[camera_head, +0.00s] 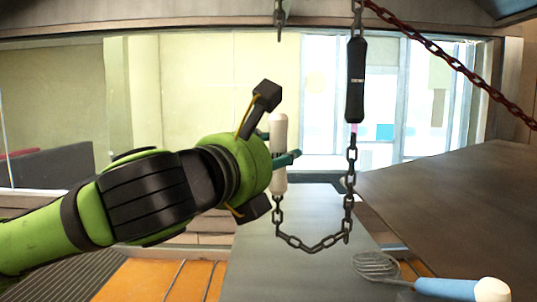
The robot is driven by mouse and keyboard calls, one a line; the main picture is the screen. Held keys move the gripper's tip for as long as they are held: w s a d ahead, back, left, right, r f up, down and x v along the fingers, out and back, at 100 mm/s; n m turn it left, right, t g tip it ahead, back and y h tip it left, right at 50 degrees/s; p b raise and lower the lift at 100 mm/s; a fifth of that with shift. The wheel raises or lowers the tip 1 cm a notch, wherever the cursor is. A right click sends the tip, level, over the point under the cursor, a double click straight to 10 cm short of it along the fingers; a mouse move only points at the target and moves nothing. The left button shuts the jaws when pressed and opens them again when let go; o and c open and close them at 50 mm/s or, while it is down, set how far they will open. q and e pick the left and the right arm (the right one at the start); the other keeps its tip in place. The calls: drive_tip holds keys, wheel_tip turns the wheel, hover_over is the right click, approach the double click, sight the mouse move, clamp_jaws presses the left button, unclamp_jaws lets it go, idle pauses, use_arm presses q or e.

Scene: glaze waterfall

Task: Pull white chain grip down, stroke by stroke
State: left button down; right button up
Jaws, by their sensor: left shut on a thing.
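The white chain grip (280,123) hangs upright near the middle of the view, on a dark chain. My left gripper (281,152), on a green and black arm coming in from the left, is shut on the white grip around its middle. The gripper's fingers partly hide the grip; its top and lower end show. Below it, the dark chain (315,247) loops down and up to a black grip (355,80) on the right, which hangs higher. My right gripper is not in view.
A dark red chain (435,50) slants down across the upper right. A skimmer with a blue handle (445,289) lies at the lower right on a grey surface (280,280). A large dark panel (460,205) stands at the right. Orange flooring shows at the lower left.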

use_arm(q)
drive_tip(key=shift+h, duration=0.3)
drive_tip(key=r+p, duration=0.1)
drive_tip(key=r, duration=0.1)
drive_tip(key=r+p, duration=0.3)
drive_tip(key=r, duration=0.1)
drive_tip(key=shift+s+d, duration=0.15)
drive_tip(key=shift+d, duration=0.1)
wheel_tip(320, 180, up, 3)
drive_tip(key=shift+r+b, duration=0.15)
drive_tip(key=shift+b, duration=0.3)
drive_tip(key=shift+r, duration=0.55)
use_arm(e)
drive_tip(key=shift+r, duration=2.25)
